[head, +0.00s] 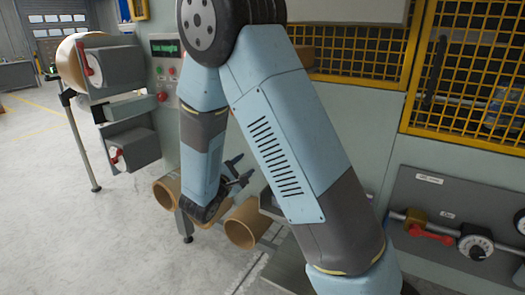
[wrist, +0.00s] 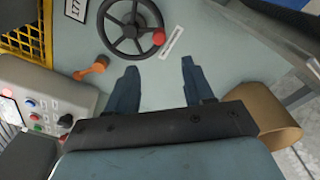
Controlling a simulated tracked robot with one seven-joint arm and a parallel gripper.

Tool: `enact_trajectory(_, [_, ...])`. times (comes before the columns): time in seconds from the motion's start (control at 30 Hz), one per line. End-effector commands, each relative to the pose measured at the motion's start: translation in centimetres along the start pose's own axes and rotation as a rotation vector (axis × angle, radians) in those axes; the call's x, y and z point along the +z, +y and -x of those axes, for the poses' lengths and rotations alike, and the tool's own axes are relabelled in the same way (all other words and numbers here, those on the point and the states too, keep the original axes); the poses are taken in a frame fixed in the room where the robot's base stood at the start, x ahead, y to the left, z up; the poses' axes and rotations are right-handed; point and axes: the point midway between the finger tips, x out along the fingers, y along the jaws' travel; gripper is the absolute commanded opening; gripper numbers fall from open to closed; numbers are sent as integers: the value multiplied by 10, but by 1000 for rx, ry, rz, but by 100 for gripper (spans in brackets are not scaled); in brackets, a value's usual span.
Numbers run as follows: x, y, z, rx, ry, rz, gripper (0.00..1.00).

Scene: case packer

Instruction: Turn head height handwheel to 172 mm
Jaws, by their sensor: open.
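The handwheel (wrist: 131,26) is a dark spoked wheel with a red knob (wrist: 159,37) on its right rim, on a grey-green panel in the wrist view. Its upper edge is cut off by the frame. A small counter (wrist: 76,10) with dark digits sits left of it, partly cut off; I cannot read it surely. My gripper (wrist: 159,70) is open and empty, its two fingers pointing toward the panel below the wheel, apart from wheel and knob in the picture. In the head view my gripper (head: 238,171) is beside the machine; I cannot make out the handwheel there.
An orange lever (wrist: 92,67) is left below the wheel, near a button box (wrist: 45,103). A cardboard tube (wrist: 268,115) lies to the right. In the head view, tubes (head: 241,232) lie near my gripper, and yellow mesh guards (head: 470,75) and a dial (head: 476,247) are right.

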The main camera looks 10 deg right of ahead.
Motion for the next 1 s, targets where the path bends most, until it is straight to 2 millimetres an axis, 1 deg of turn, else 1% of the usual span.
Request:
enact_trajectory(0.07, [-2, 0, -2, 5, 2, 2, 52])
enact_trajectory(0.17, [-1, 0, -11, 5, 0, 1, 52])
enact_trajectory(0.27, [-1, 0, -26, 3, -2, 0, 52])
enact_trajectory(0.7, [-1, 0, -102, 2, -2, 0, 52])
enact_trajectory(0.9, [-1, 1, -127, 3, -1, 0, 52])
enact_trajectory(1.0, [-1, 0, -133, 3, 0, 1, 52])
